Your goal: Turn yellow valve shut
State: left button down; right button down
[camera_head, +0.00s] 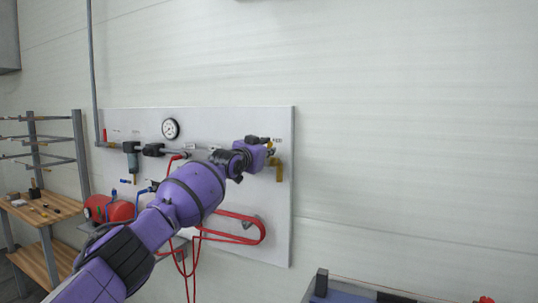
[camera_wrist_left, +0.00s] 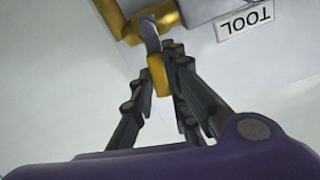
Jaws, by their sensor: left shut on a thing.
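The yellow valve handle (camera_wrist_left: 158,74) shows in the left wrist view, on a grey lever stem below brass-coloured pipe fittings (camera_wrist_left: 118,18). My left gripper (camera_wrist_left: 160,62) has its fingers shut on the yellow handle, one on each side. In the head view my left gripper (camera_head: 262,150) is at the right part of the white wall panel, and the handle is hidden behind it. A yellow pipe elbow (camera_head: 278,168) hangs just right of the gripper. My right gripper is not in view.
The white panel (camera_head: 270,240) carries a round gauge (camera_head: 171,129), a filter (camera_head: 131,158) and a red hose (camera_head: 240,216). A "TOOL" label (camera_wrist_left: 245,19) is beside the valve. A wooden bench (camera_head: 35,215) stands left. The wall right of the panel is clear.

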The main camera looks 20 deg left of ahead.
pick_arm(q)
jog(key=shift+a+f+n, duration=0.1)
jog(key=shift+a+n, duration=0.45)
jog(key=shift+n, duration=0.75)
jog(key=c, duration=1.7)
grip_release()
jog(key=s, duration=0.8)
jog(key=s+a, duration=0.1)
jog(key=s, duration=0.3)
